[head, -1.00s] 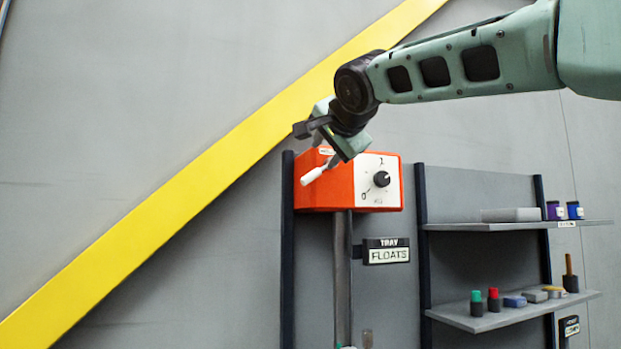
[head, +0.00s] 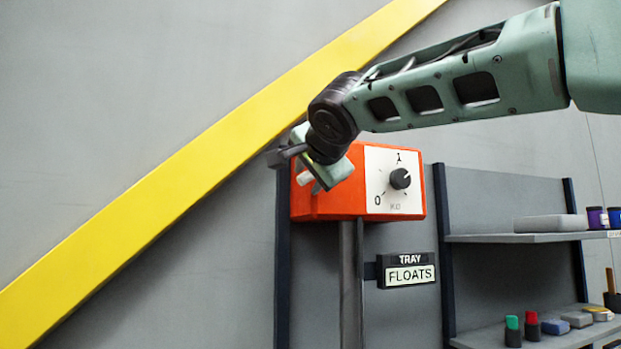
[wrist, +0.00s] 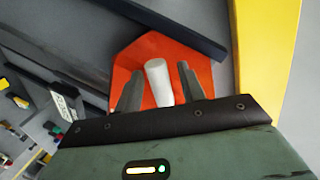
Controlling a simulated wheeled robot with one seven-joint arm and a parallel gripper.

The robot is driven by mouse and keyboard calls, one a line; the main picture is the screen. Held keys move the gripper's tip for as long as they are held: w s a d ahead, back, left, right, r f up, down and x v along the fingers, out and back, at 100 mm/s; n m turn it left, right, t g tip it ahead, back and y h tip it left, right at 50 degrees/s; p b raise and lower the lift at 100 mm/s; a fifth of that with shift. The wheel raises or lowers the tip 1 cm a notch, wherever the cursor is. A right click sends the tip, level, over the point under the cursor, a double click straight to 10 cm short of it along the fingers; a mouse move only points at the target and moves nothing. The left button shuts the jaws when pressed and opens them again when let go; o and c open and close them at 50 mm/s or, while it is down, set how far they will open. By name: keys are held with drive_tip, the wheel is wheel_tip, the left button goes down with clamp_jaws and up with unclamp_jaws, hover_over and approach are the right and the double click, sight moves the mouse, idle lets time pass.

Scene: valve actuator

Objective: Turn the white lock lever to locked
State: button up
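The white lock lever (wrist: 158,82) sticks out from the side of the orange actuator box (head: 328,203). In the wrist view it lies between the two grey fingers of my gripper (wrist: 158,72), with a narrow gap beside it at the right finger. The fingers are spread apart, one on each side of the lever. In the head view my gripper (head: 303,167) is at the box's left side and hides most of the lever; only a short white piece (head: 304,178) shows. The orange box also shows in the wrist view (wrist: 203,70).
A dial plate with a black knob (head: 400,178) is on the box's front. A post (head: 351,270) carries the box, with a FLOATS tray sign (head: 407,276) beside it. Shelves (head: 520,238) with small items stand at right. A yellow diagonal beam (head: 180,165) crosses the wall.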

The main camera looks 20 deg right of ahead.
drive_tip(key=shift+c, duration=0.3)
clamp_jaws()
drive_tip(key=shift+f+n+b, duration=0.4)
drive_tip(key=shift+f+b, duration=0.15)
drive_tip(key=shift+b, duration=0.65)
drive_tip(key=shift+d+h+b, duration=0.25)
drive_tip(key=shift+h+b, duration=0.05)
drive_tip(key=shift+b, duration=0.1)
drive_tip(key=shift+r, duration=0.1)
drive_tip(key=shift+o, duration=0.3)
unclamp_jaws()
drive_tip(key=shift+r, duration=0.1)
